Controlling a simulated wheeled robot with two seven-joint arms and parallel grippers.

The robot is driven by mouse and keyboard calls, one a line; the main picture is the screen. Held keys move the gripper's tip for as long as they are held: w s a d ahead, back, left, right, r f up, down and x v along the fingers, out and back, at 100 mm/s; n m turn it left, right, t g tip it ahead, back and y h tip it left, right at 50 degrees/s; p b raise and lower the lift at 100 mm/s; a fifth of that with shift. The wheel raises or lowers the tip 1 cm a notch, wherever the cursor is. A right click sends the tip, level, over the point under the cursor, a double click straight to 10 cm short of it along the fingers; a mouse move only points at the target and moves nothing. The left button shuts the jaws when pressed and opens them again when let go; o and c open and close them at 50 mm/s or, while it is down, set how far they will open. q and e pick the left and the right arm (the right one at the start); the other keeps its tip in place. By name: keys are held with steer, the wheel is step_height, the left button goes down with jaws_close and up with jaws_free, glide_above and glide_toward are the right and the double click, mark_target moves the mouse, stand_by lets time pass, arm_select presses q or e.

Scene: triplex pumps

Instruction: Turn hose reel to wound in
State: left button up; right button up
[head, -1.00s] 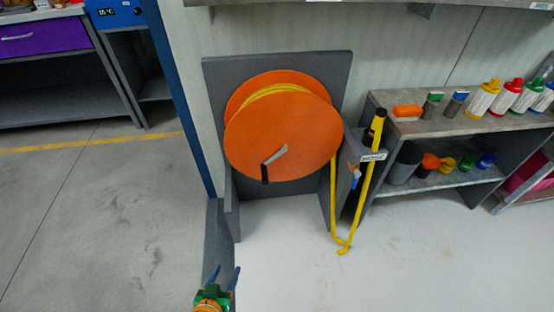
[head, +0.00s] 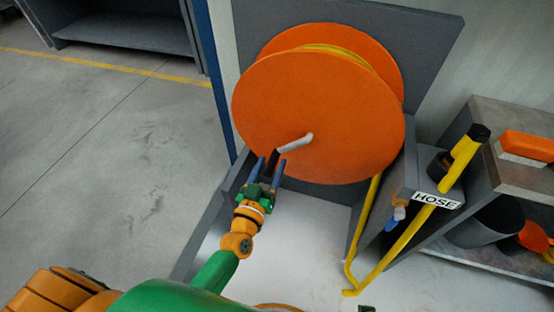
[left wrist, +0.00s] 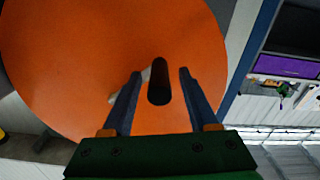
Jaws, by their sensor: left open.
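The hose reel (head: 315,100) is a large orange drum with yellow hose wound between its discs. Its grey crank arm (head: 293,144) points to the lower left of the hub and ends in a black handle (head: 271,162). My left gripper (head: 270,166) is open at the handle, with its blue fingers on either side of it. In the left wrist view, the handle (left wrist: 158,82) stands between the two spread fingers of the gripper (left wrist: 160,74), with gaps visible on both sides. The orange disc (left wrist: 70,60) fills the background. My right gripper is not seen.
A yellow hose end (head: 410,232) hangs beside a grey holder labelled HOSE (head: 437,200), right of the reel. A shelf (head: 500,120) with an orange item and a dark cup stands further right. The floor (head: 90,170) at left is clear.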

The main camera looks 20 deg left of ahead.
arm_select(q)
steer(key=shift+w, duration=1.35)
jaws_close()
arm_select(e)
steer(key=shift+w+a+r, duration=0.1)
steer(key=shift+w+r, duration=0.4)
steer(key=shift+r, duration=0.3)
